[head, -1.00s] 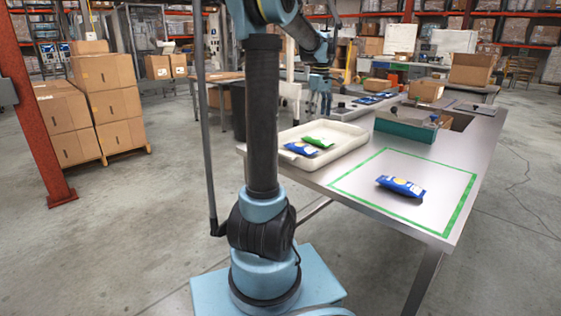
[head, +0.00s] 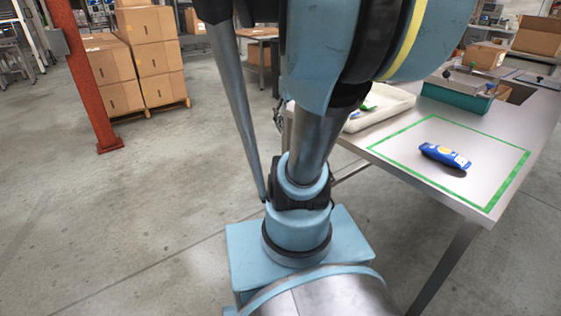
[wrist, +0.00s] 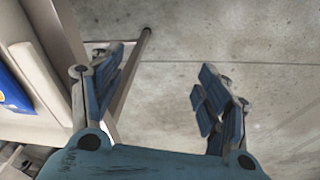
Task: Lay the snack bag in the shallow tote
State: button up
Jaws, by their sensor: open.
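In the wrist view, the tote's wall (wrist: 32,80) and a blue bag (wrist: 12,92) show at the left edge. My gripper (wrist: 163,88) is open and empty, pointing down over floor beside the table.
A teal open box (head: 458,98) stands behind the taped area. The table's front edge and leg are near my base. Stacked cartons (head: 150,55) and a red post (head: 85,75) stand at the left. The floor between is clear.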

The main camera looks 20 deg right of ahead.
jog(key=s+a+f+m, duration=0.1)
jog(key=s+a+f, duration=0.5)
jog(key=s+f, duration=0.2)
jog(key=shift+f+t, duration=0.3)
jog(key=shift+f, duration=0.4)
jog(key=shift+w, duration=0.1)
